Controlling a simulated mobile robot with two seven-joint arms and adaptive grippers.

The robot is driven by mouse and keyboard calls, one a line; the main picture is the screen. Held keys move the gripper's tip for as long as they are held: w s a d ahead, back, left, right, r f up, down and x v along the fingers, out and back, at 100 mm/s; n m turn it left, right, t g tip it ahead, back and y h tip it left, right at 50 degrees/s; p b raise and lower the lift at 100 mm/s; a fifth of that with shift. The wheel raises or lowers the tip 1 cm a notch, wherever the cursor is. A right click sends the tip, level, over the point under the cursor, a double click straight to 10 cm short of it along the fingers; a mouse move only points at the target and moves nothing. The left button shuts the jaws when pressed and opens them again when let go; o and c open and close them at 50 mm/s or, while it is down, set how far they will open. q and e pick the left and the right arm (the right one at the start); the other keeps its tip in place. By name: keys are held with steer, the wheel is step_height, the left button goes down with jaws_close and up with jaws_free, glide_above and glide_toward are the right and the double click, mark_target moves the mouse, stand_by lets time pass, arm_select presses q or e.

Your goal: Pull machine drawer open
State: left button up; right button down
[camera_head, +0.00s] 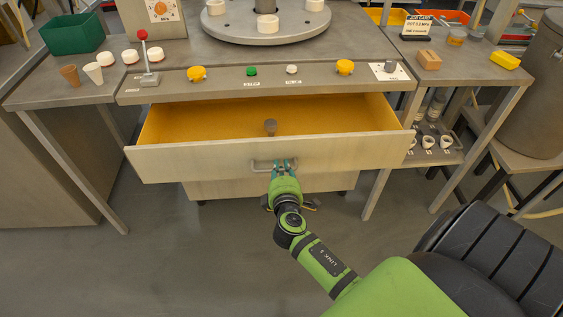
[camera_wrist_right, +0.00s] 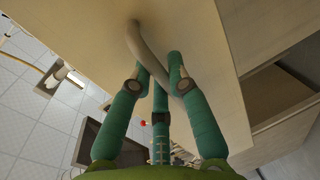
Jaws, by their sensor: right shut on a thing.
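The machine drawer (camera_head: 190,164) is pulled out from under the machine's bench in the head view. The bar handle (camera_head: 262,165) is on the drawer's front. My right gripper (camera_head: 285,166) is at the handle, shut on it. In the right wrist view the curved handle (camera_wrist_right: 148,50) passes between the green fingers of the gripper (camera_wrist_right: 160,75), close to the pale drawer front (camera_wrist_right: 215,70). My left gripper is not in view.
The control strip (camera_head: 220,87) with yellow and green buttons is above the drawer. A red-knobbed lever (camera_head: 143,55), cups and a green bin (camera_head: 72,33) are at the left. A side table (camera_head: 470,75) stands at the right. Floor in front is clear at left.

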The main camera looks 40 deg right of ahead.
steer(key=c, duration=1.1)
jaws_free()
steer(key=shift+c, duration=0.2)
steer(key=shift+s+a, duration=0.1)
steer(key=shift+s, duration=0.05)
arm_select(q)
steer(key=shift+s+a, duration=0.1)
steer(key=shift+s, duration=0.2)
arm_select(e)
steer(key=v, duration=1.1)
steer(key=shift+s+a, duration=0.25)
steer(key=shift+s, duration=0.05)
